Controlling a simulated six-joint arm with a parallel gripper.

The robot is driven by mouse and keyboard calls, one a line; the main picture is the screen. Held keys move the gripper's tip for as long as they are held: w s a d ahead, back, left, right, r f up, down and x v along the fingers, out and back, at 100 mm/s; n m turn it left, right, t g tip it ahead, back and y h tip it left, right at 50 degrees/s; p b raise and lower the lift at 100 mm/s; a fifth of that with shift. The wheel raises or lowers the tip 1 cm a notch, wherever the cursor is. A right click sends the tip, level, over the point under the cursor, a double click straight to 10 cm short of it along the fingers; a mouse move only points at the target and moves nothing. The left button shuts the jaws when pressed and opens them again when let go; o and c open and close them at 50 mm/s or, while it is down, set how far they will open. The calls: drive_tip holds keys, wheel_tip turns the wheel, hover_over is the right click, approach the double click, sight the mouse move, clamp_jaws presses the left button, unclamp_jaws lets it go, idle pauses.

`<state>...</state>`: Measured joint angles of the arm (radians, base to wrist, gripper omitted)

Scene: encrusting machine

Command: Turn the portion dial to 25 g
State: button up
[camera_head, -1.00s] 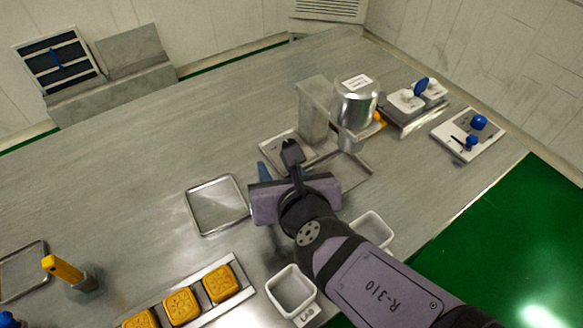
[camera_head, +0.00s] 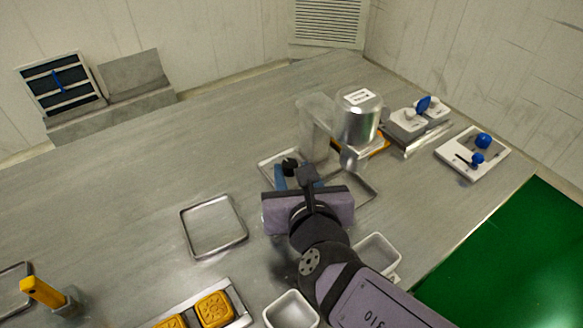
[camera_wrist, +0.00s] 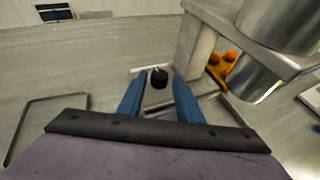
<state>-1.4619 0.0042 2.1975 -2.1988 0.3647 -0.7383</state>
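A black round knob (camera_head: 289,166), which looks like the portion dial, stands on a grey metal plate at the front of the encrusting machine (camera_head: 357,115). It also shows in the wrist view (camera_wrist: 159,78), small and upright. No gram marks or pointer can be read. My gripper (camera_head: 297,180) is open and empty, just in front of the knob. In the wrist view its two blue fingers (camera_wrist: 159,88) stand apart, with the knob in the gap between their tips. There is clear space on both sides of the knob; whether the tips are level with it I cannot tell.
A clear hopper (camera_head: 316,128) and the metal cylinder stand behind the knob. An orange tray (camera_head: 374,146) is beside them. A white board (camera_head: 472,153) with blue knobs lies at right. An empty metal frame (camera_head: 213,226) lies left; white bins (camera_head: 291,310) stand in front.

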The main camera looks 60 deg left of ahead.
sight(291, 168)
drive_tip(key=shift+x, duration=1.55)
drive_tip(key=shift+c, duration=0.3)
drive_tip(key=c, duration=0.7)
drive_tip(key=shift+f+b, duration=0.1)
drive_tip(key=shift+b, duration=0.35)
drive_tip(key=shift+f+g+b, duration=0.15)
drive_tip(key=shift+g+b, duration=0.15)
drive_tip(key=shift+b, duration=0.75)
drive_tip(key=n+g+b, duration=0.1)
drive_tip(key=b, duration=0.2)
drive_tip(key=shift+w+y, duration=0.1)
drive_tip(key=shift+y, duration=0.2)
drive_tip(key=shift+r+n, duration=0.3)
